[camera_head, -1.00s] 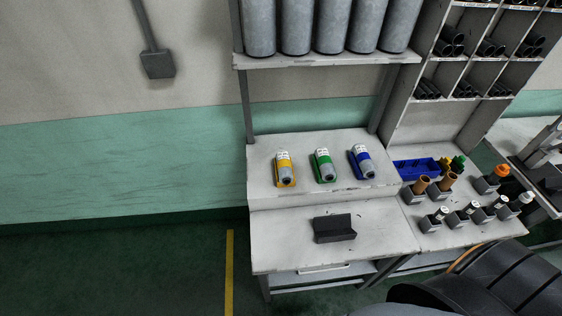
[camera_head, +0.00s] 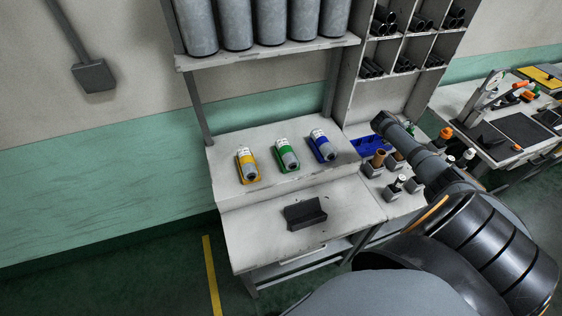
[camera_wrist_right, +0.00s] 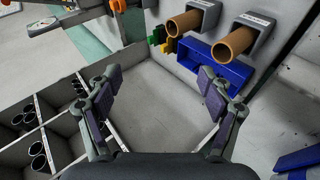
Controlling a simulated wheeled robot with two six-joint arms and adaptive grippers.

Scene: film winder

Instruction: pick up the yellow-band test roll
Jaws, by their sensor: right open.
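The yellow-band test roll (camera_head: 247,166) is a small grey roll with a white label, in a yellow holder at the left of the bench's raised back shelf (camera_head: 226,187). A green one (camera_head: 287,156) and a blue one (camera_head: 322,146) stand to its right. My right gripper (camera_wrist_right: 157,80) is open and empty in the right wrist view, its two fingers spread before a bare pale surface near a blue bin. In the head view my right arm reaches in from the right, away from the yellow-band roll, and its fingers cannot be made out. My left gripper is not in view.
A black angled block (camera_head: 305,213) lies on the lower bench top. The blue bin (camera_wrist_right: 215,66) and brown tubes (camera_wrist_right: 184,25) are near my right gripper. A cubby rack (camera_head: 398,60) and a shelf of large grey cylinders (camera_head: 270,52) stand above the bench.

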